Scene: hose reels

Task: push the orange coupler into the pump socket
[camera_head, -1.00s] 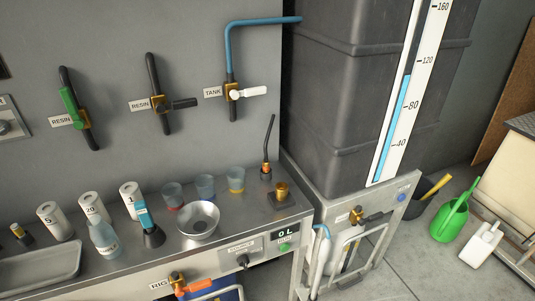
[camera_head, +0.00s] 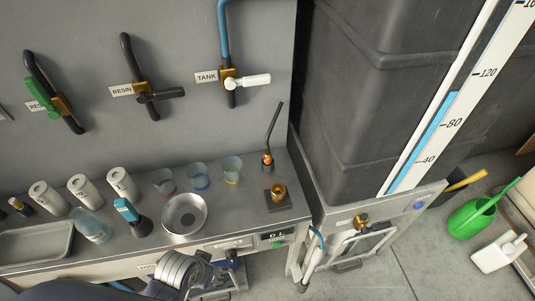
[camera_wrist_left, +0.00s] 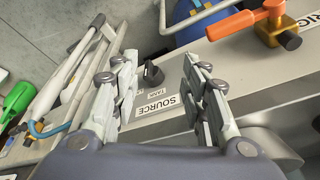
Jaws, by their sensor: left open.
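I cannot pick out the orange coupler with certainty. A black bent tube with an orange-copper collar (camera_head: 267,160) stands at the back right of the bench. A brass socket fitting (camera_head: 278,191) on a dark square plate stands in front of it; I cannot tell whether this is the pump socket. My left gripper (camera_head: 222,275) is low at the bench's front edge, open and empty. In the left wrist view its fingers (camera_wrist_left: 158,80) are spread on either side of a black selector knob (camera_wrist_left: 153,74) by the SOURCE label; contact is not clear. My right gripper is out of view.
An orange-handled brass valve (camera_wrist_left: 262,24) is on the front panel. A steel bowl (camera_head: 185,213), cups, cans and a tray (camera_head: 36,242) fill the bench. Wall valves (camera_head: 231,82) hang above. A dark tank (camera_head: 370,90) and a wheeled frame (camera_head: 360,245) stand at right.

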